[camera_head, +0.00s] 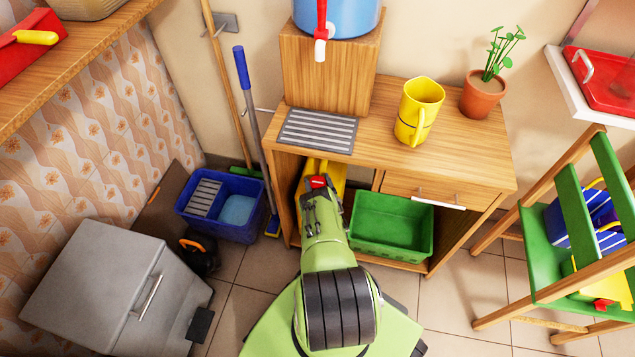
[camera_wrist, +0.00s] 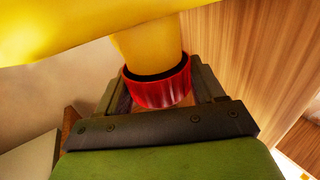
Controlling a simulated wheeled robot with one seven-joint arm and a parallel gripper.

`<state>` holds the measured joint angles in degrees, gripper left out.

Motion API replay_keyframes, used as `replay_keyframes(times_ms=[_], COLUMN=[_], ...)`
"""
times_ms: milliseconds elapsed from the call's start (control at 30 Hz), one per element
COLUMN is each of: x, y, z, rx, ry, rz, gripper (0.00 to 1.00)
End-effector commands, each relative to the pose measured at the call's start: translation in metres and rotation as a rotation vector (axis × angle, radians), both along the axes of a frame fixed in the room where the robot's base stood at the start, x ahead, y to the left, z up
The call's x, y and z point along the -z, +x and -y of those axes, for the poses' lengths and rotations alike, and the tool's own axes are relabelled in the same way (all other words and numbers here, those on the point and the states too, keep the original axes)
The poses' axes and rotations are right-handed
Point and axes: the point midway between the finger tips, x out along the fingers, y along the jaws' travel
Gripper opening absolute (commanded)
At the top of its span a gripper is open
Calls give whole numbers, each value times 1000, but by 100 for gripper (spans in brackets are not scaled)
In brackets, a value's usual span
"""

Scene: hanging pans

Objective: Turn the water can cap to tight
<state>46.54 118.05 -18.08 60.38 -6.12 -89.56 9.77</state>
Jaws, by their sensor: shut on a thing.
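The yellow water can (camera_head: 335,172) is inside the open left part of the wooden cabinet, mostly hidden behind my arm. In the wrist view its yellow neck (camera_wrist: 148,48) comes down into the red cap (camera_wrist: 163,92). The cap sits at the end of the neck, with a dark gap visible inside its rim. My gripper (camera_wrist: 158,80) is shut on the red cap, one finger on each side. In the head view my gripper (camera_head: 318,192) reaches into the cabinet, and red (camera_head: 317,182) shows at its tip. How tight the cap is cannot be told.
The wooden cabinet (camera_head: 455,150) surrounds my gripper, with its side wall (camera_wrist: 250,50) close on the right in the wrist view. A green crate (camera_head: 390,222) stands right of my arm. A blue bucket (camera_head: 222,205) and mop stand left. A grey bin (camera_head: 100,290) is at lower left.

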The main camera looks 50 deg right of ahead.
Motion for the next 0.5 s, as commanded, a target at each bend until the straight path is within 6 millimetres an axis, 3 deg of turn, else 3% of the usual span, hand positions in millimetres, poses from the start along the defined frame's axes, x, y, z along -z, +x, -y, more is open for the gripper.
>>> replay_keyframes(times_ms=[167,500], x=[0,1], y=[0,-1], z=[1,0], rx=[39,313], ry=[0,2], rz=[4,6], gripper=[37,37])
